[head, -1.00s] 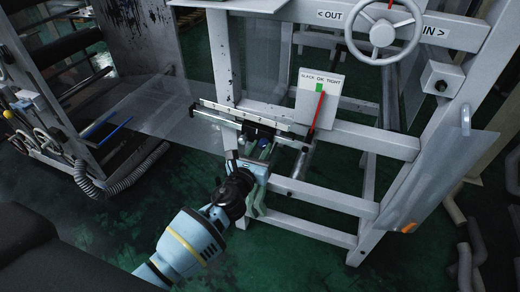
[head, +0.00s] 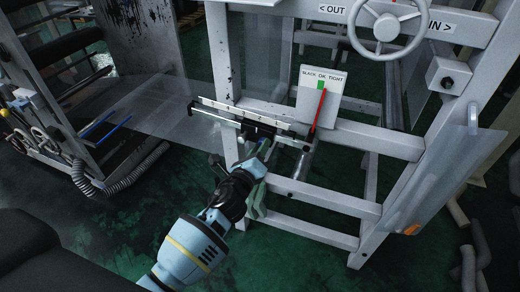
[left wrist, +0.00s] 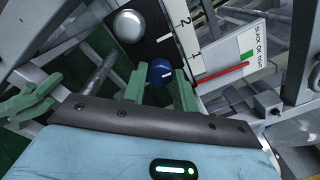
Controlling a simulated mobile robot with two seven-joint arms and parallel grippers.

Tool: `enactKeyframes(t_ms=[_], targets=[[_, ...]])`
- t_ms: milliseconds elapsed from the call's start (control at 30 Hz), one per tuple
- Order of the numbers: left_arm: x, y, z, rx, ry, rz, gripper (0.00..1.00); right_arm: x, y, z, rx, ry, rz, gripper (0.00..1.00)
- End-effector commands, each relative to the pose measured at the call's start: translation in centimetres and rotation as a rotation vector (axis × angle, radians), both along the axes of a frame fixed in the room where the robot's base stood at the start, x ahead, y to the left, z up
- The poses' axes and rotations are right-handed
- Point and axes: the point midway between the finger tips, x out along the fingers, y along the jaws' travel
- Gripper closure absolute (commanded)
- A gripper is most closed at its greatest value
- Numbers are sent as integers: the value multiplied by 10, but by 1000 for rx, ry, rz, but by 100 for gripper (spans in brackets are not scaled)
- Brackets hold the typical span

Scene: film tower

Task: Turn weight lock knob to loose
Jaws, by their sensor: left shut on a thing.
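The blue knob (left wrist: 161,71) with a white line mark shows in the left wrist view, below a black block on the numbered scale. Its white mark points to the right in the picture. My left gripper (left wrist: 161,88) has its two green fingers on either side of the knob and is shut on it. In the head view my left gripper (head: 262,153) is at the scale beam (head: 245,117), and its wrist hides most of the knob.
A gauge plate (head: 320,88) reading slack, OK, tight, with a red pointer, stands beside the beam. A handwheel (head: 388,22) is above on the grey frame (head: 375,140). A round silver piece (left wrist: 128,26) is near the knob.

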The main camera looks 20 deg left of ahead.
Motion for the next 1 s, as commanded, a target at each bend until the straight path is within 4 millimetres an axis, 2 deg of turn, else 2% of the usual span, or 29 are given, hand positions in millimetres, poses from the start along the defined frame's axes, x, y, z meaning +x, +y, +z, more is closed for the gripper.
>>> enactKeyframes(t_ms=[600,1000], targets=[[0,0,-1,-574,20,1,94,-7,1,-8,1,18,1,64],[0,0,-1,-801,27,0,94,-7,1,-8,1,17,1,64]])
